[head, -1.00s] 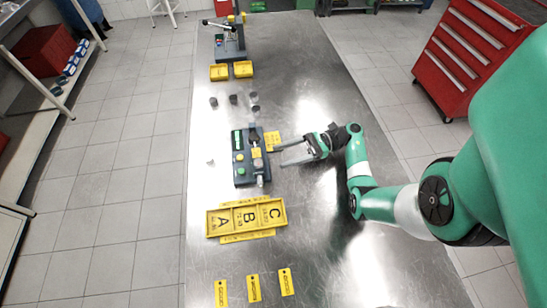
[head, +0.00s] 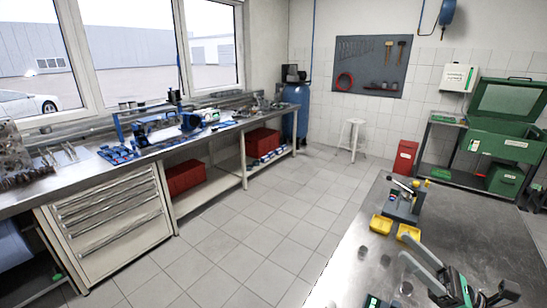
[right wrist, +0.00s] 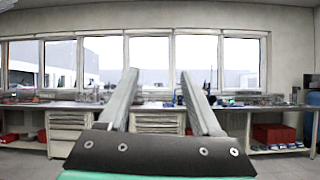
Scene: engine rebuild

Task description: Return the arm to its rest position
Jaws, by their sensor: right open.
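My right gripper (head: 416,252) shows at the lower right of the head view, over the steel table (head: 485,225). Its two grey fingers stand apart with nothing between them. In the right wrist view the open fingers (right wrist: 158,74) point level across the room towards the windows and the far workbench. Only the gripper and a bit of green-and-black wrist show in the head view; the rest of the right arm is out of frame. My left gripper is in neither view.
Two yellow bins (head: 380,224) and a grey fixture with a lever (head: 402,207) stand on the table beyond the gripper. A long workbench (head: 150,150) runs under the windows. A white stool (head: 353,138) and a green cabinet (head: 505,135) stand farther back. Open tiled floor lies between.

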